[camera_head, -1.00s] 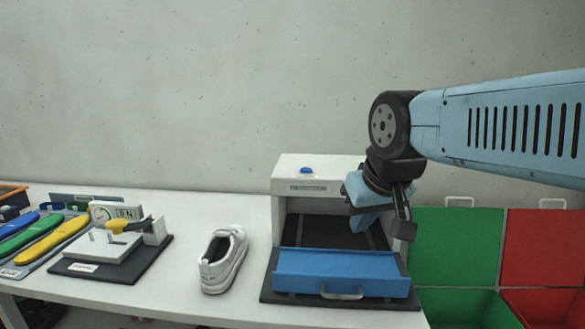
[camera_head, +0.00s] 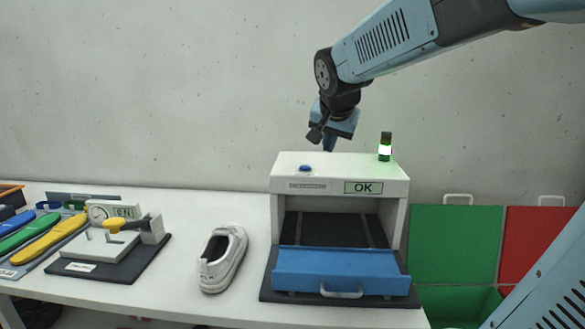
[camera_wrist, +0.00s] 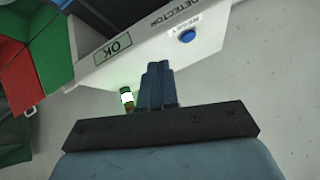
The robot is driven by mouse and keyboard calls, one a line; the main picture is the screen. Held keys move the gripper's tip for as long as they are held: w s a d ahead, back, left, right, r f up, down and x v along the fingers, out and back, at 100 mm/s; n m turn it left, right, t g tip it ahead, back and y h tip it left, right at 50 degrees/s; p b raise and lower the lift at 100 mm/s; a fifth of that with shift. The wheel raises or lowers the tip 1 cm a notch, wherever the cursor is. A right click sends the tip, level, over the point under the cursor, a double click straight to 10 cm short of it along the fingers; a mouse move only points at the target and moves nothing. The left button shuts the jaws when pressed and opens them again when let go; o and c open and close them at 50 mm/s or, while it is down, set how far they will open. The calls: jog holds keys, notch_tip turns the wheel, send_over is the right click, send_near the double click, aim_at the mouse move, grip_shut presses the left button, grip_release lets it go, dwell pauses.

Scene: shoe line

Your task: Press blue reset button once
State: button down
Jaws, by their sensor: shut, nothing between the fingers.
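The blue reset button (camera_head: 305,168) sits on the top left of the white detector box (camera_head: 290,205). It also shows in the wrist view (camera_wrist: 187,36), beside a small label. My gripper (camera_head: 329,146) points down above the back of the box top, a little right of the button and apart from it. In the wrist view my fingers (camera_wrist: 158,72) are closed together and empty, with the button ahead of them and slightly to the right. The box's display (camera_head: 363,188) reads OK, and the lamp (camera_head: 385,147) on its top glows green.
A blue flap with a handle (camera_head: 340,270) is folded down at the box front. A white shoe (camera_head: 222,258) stands left of the box. A fixture with a yellow knob (camera_head: 114,226) stands farther left. Green (camera_head: 455,245) and red (camera_head: 545,250) bins are at the right.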

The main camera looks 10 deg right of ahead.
aim_at(306, 168)
jog(key=w+a+r+m+t, duration=0.1)
jog(key=w+m, duration=0.3)
jog(key=w, duration=1.1)
jog(key=shift+w+t, duration=0.3)
jog(key=shift+w, duration=0.05)
jog(key=shift+f, duration=4.35)
jog(key=shift+f, duration=0.85)
jog(key=shift+r, duration=0.95)
jog(key=shift+r, duration=2.5)
